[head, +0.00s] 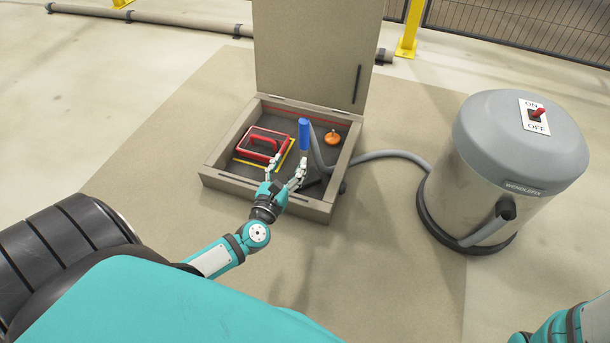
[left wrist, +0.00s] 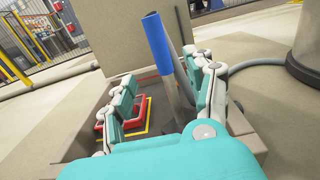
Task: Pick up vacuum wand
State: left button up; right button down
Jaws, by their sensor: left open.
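The vacuum wand (head: 304,135) stands upright in the open box, with a blue grip at its top and a grey hose beside it. In the left wrist view the wand (left wrist: 157,42) shows its blue top and a grey tube below. My left gripper (head: 289,165) is open at the box, just in front of the wand. In the left wrist view the wand appears between the spread fingers of my left gripper (left wrist: 167,92), nearer the right one. I cannot tell whether it touches. The wand's lower end is hidden. My right gripper is out of view.
The box (head: 228,185) has a raised lid (head: 312,50) behind. A grey hose (head: 390,154) runs to the vacuum drum (head: 490,180) at right. The floor in front is clear.

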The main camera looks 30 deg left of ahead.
aim_at(302, 141)
pick_arm(q)
jog(key=b+x, duration=0.1)
jog(key=x, duration=0.5)
jog(key=shift+w, duration=0.2)
jog(key=b+x, duration=0.1)
jog(key=x, duration=0.1)
jog(key=b+x, duration=0.2)
jog(key=shift+w+f, duration=0.15)
jog(key=shift+f, duration=0.1)
jog(key=shift+w+a, duration=0.1)
jog(key=shift+w, duration=0.35)
jog(key=shift+r, duration=0.1)
grip_shut()
jog(key=shift+r, duration=0.1)
